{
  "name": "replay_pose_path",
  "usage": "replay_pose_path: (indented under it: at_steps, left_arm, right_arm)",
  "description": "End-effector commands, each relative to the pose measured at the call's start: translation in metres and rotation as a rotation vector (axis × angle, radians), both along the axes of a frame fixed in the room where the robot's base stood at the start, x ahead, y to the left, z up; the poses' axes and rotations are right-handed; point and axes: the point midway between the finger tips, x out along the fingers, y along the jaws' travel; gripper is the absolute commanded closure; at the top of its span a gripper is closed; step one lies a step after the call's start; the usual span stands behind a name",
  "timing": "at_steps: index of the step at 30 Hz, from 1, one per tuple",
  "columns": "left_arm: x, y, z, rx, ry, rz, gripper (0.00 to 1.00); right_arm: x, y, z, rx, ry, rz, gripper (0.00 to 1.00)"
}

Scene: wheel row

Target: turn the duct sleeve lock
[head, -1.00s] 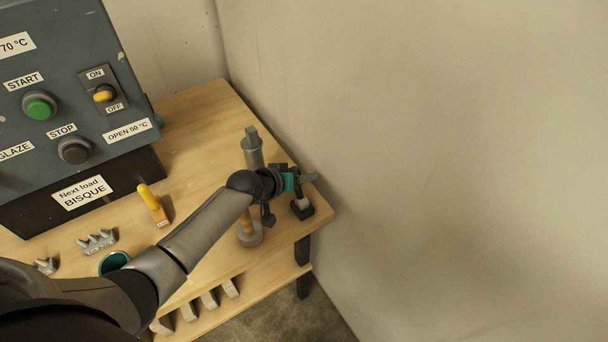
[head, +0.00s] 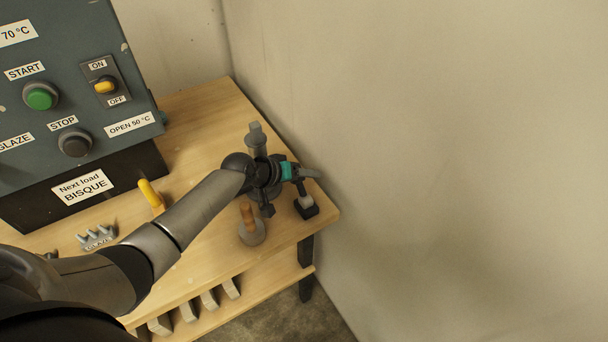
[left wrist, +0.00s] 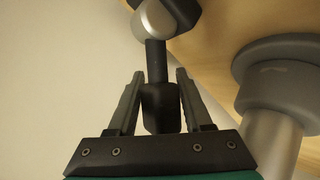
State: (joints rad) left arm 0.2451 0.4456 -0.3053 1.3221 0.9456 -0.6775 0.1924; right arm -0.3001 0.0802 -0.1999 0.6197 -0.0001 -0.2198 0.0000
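A black lever (head: 301,188) rises from a silver ball in a small dark base (head: 308,210) near the bench's right edge. A grey post (head: 256,138) with a narrow tab on top stands behind my arm; its lower part is hidden. I cannot tell which of these is the sleeve lock. My left gripper (head: 306,176) is at the lever. In the left wrist view the lever's thick grip (left wrist: 161,105) sits between my two fingers (left wrist: 160,75), with narrow gaps seeming to show beside it. My right gripper is not in view.
A grey flanged cylinder (left wrist: 280,62) stands close beside the lever in the left wrist view. A brown-handled round piece (head: 251,230) is below my wrist. A yellow handle (head: 150,194) and a control box (head: 75,85) are left. The wall (head: 440,150) is close on the right.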

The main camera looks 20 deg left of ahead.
Motion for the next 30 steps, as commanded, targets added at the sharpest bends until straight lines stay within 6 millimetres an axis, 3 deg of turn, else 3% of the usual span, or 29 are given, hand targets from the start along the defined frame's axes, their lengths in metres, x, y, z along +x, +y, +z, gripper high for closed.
replay_pose_path:
  at_steps: [1,8,20,30]
  left_arm:
    - [-0.001,0.000,-0.002,-0.001,0.005,0.000,0.45]
    - [0.000,0.000,-0.001,0.000,0.002,0.000,0.21]
    - [-0.007,0.004,0.007,0.001,0.000,0.000,0.21]
    - [-0.046,0.026,0.044,0.004,0.002,-0.001,0.21]
  right_arm:
    - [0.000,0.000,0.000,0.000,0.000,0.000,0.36]
    - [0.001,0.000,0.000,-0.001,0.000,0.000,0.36]
    - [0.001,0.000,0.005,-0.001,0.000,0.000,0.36]
    - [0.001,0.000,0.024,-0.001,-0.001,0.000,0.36]
